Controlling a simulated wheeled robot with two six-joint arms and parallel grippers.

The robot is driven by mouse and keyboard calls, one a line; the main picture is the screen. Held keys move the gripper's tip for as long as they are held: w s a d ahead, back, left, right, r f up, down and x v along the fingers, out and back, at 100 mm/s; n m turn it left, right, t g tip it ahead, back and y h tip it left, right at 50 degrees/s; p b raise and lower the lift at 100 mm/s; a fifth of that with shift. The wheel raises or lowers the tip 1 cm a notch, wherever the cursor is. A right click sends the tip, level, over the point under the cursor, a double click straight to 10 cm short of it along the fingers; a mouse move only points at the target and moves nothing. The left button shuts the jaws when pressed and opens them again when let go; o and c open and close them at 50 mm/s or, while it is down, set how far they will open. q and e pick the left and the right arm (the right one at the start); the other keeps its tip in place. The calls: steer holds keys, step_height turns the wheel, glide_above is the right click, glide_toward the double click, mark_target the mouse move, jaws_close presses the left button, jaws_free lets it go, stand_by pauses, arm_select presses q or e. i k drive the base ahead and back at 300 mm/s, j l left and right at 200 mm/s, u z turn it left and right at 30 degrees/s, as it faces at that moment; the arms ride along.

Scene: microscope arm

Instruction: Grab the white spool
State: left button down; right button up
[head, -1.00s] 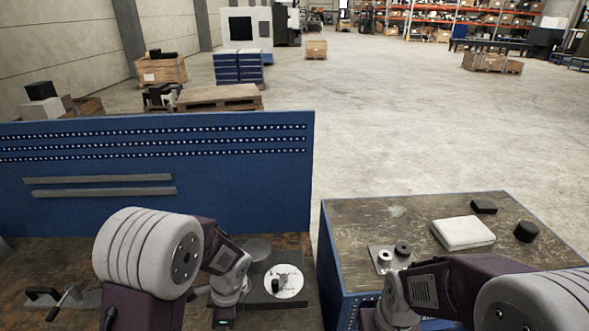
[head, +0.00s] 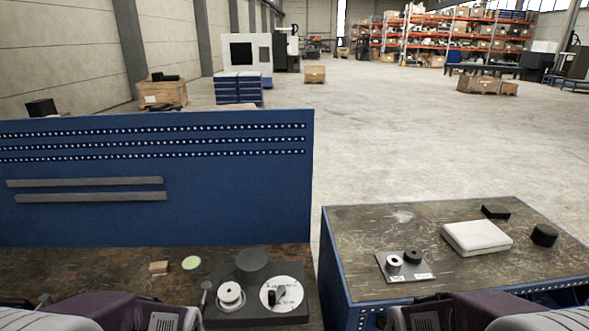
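A small white spool (head: 394,264) with a dark centre hole stands upright on a grey plate (head: 424,275) on the right bench. A black spool (head: 412,257) stands right beside it on the same plate. On the left bench, a larger white round piece (head: 230,296) with a centre hub sits on a dark grey base (head: 290,315); I cannot tell whether it is a spool. Only parts of my two arms show along the bottom edge. Both grippers are out of view, and nothing is seen held.
The right bench (head: 357,225) also bears a white flat case (head: 476,237) and two black objects. On the dark base are a white disc (head: 282,293) and a dark cylinder (head: 252,265). A blue panel (head: 240,200) stands behind the left bench. A gap separates the benches.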

mark_target(229, 294)
steer(key=j, duration=1.85)
steer(key=k+u, duration=0.05)
steer(key=k, duration=0.05)
